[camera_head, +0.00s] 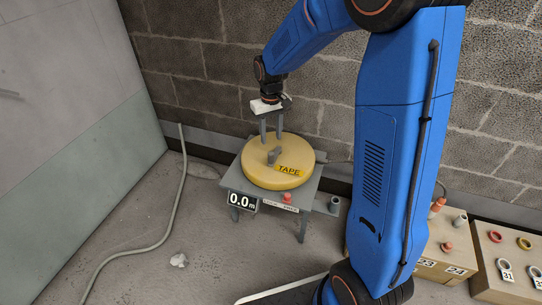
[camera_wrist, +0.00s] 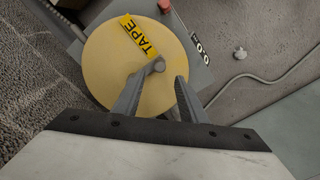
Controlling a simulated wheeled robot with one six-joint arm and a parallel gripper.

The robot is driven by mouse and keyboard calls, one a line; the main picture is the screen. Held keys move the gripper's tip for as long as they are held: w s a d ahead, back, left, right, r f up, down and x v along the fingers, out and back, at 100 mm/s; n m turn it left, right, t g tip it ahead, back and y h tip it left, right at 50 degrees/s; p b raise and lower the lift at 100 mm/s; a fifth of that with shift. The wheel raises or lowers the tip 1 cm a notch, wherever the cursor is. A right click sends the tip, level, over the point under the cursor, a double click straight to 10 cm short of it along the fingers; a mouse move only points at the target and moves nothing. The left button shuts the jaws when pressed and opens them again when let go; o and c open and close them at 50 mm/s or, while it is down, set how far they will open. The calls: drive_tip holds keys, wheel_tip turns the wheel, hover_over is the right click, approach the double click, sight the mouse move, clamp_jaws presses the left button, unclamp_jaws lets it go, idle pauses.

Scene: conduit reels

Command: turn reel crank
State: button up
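A round yellow reel (camera_head: 260,168) with a "TAPE" label lies flat on a small grey stand (camera_head: 232,181). Its grey crank knob (camera_head: 273,156) stands up on the reel top, and the knob also shows in the wrist view (camera_wrist: 158,64). A display (camera_head: 243,201) on the stand's front reads 0.0 m. My gripper (camera_head: 271,138) is above the back part of the reel, pointing down. In the wrist view my gripper (camera_wrist: 154,92) has its two fingers apart, with reel surface visible between them. The knob is just beyond the fingertips in that view and appears clear of them.
A red button (camera_head: 288,197) is on the stand's front edge. Boxes with numbered rings (camera_head: 506,265) stand at the lower right. A grey conduit (camera_head: 176,200) runs along the floor at left, near a small pale lump (camera_head: 179,260). A block wall is close behind the stand.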

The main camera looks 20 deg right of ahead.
sight(271, 153)
wheel_tip(271, 153, down, 11)
drive_tip(key=shift+r, duration=0.1)
idle(0.3)
drive_tip(key=shift+c, duration=0.3)
clamp_jaws()
